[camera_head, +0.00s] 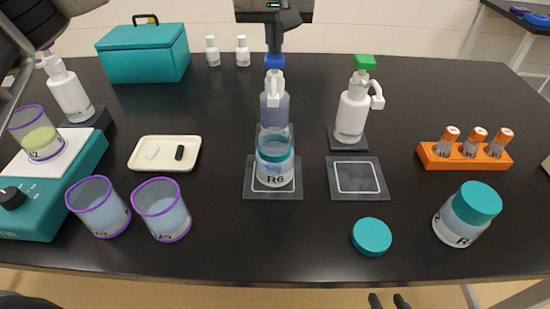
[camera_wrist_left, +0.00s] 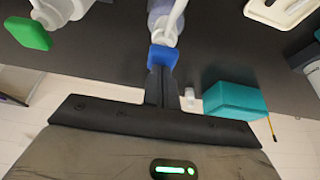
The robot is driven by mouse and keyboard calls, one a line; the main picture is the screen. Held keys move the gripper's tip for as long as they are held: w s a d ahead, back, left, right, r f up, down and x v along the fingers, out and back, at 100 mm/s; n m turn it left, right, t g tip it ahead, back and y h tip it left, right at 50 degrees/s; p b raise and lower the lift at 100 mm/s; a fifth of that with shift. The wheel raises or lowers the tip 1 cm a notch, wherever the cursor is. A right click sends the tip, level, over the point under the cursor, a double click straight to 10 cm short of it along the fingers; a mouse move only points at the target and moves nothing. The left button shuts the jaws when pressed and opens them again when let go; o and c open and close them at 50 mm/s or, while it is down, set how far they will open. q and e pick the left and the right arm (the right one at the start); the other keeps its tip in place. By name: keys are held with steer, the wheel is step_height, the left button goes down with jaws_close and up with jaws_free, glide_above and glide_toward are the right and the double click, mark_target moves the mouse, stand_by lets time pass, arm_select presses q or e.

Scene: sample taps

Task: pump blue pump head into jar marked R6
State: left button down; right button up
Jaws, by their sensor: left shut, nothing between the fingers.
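The blue pump head (camera_head: 274,61) tops a bottle of bluish-violet liquid (camera_head: 275,108) with a white spout pointing towards the jar marked R6 (camera_head: 275,172). That clear jar stands upright on a dark square pad in front of the bottle, and its top appears open. My left gripper (camera_head: 274,48) is shut and empty, its fingertips right at the top of the blue head; the left wrist view shows the fingertips (camera_wrist_left: 160,72) against the blue head (camera_wrist_left: 163,57), though contact is hard to judge. My right gripper (camera_head: 388,301) shows only two separated fingertips at the bottom edge.
A green-headed pump bottle (camera_head: 351,112) stands to the right, behind an empty pad (camera_head: 357,178). A teal lid (camera_head: 372,236) lies in front. A lidded jar (camera_head: 466,214), an orange vial rack (camera_head: 466,158), purple-rimmed cups (camera_head: 162,209), a cream tray (camera_head: 165,154) and a teal box (camera_head: 144,53) stand around.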

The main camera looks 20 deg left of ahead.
arm_select(q)
steer(key=shift+f+b, duration=0.4)
steer(key=shift+f, duration=0.35)
steer(key=shift+r, duration=0.15)
steer(key=shift+r+p, duration=1.15)
steer(key=shift+r, duration=0.1)
steer(key=shift+f, duration=0.2)
